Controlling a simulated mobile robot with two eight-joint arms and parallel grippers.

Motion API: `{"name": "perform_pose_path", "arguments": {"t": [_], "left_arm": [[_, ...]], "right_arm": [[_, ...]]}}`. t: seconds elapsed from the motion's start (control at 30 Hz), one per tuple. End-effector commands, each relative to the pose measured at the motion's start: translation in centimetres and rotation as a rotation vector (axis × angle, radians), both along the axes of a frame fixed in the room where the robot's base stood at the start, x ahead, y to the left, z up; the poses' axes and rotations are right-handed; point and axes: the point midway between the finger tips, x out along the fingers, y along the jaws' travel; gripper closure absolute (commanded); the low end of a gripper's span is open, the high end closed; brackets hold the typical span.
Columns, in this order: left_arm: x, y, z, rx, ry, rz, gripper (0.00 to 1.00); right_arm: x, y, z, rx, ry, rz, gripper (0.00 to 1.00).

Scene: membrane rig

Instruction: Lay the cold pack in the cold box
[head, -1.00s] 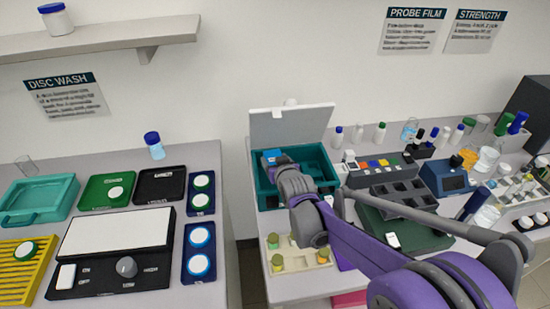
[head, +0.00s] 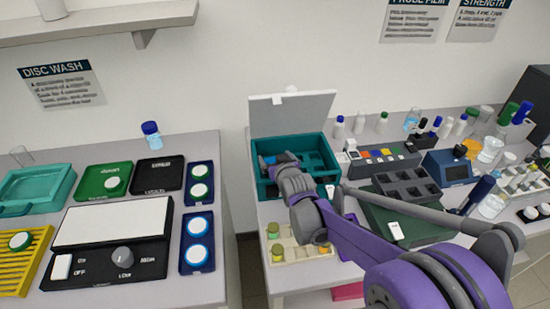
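The cold box (head: 329,183) is a teal, open-topped box with divided compartments at the left end of the right-hand bench. Its pale lid (head: 292,113) stands open at the back. My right gripper (head: 277,160) reaches down into the left part of the box. Small patches of blue, apparently the cold pack (head: 284,157), show at the gripper inside the box walls. The wrist hides most of the pack and the fingers. I cannot tell whether the fingers are shut on it or whether it rests on the box floor. My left gripper is out of view.
A cream tray with several jars (head: 290,252) stands in front of the box. A dark green case (head: 405,225), a black rack (head: 405,185) and several bottles stand to its right. A gap separates this bench from the disc wash bench on the left.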

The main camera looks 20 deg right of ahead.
Motion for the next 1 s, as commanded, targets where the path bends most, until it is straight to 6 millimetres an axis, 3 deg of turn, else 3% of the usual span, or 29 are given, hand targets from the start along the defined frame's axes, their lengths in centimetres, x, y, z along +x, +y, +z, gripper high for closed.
{"name": "perform_pose_path", "arguments": {"t": [0.33, 0.73, 1.0], "left_arm": [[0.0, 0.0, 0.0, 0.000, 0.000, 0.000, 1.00], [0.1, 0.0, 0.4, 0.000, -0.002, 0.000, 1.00], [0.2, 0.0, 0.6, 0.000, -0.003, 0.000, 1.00]], "right_arm": [[-1.0, 0.2, 0.4, 0.001, 0.001, 0.001, 0.00], [-7.4, 1.2, 3.1, 0.000, 0.000, 0.000, 0.00], [-9.7, 1.6, 4.1, 0.000, 0.000, 0.000, 0.00]]}}
